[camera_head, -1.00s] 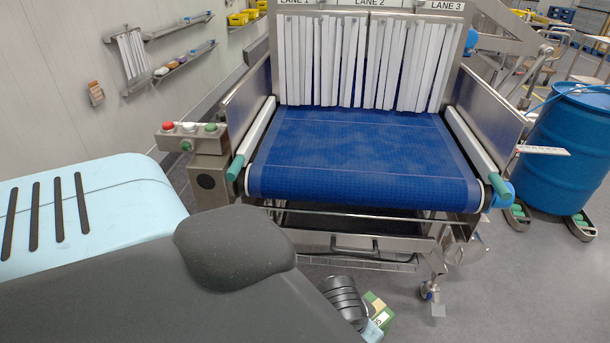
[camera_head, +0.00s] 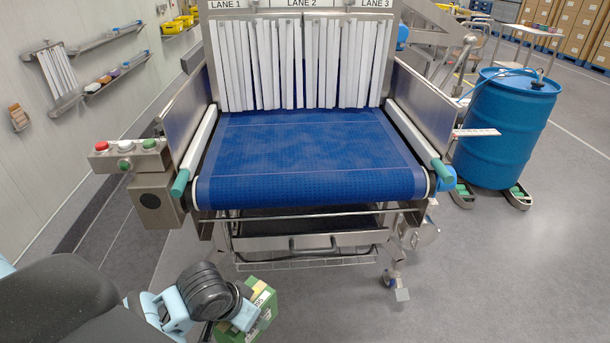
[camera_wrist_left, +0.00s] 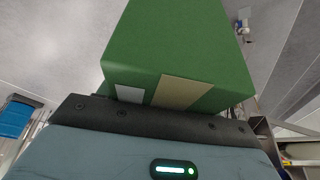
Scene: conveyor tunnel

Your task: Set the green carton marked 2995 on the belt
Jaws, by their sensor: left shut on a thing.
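The green carton (camera_head: 262,312) is at the bottom of the head view, with part of a printed number ending in 95 showing on a pale label. My left gripper (camera_head: 240,318) is shut on it and holds it above the floor, in front of and below the belt's near end. In the left wrist view the carton (camera_wrist_left: 175,50) fills the upper middle, with a white and a tan patch near the jaw. The blue belt (camera_head: 310,150) is empty. My right gripper is in neither view.
White strip curtains (camera_head: 300,62) hang at the belt's far end under lane signs. Metal side walls and green-tipped rails (camera_head: 420,140) flank the belt. A button box (camera_head: 130,157) stands left; a blue drum (camera_head: 505,125) stands right. Floor in front is clear.

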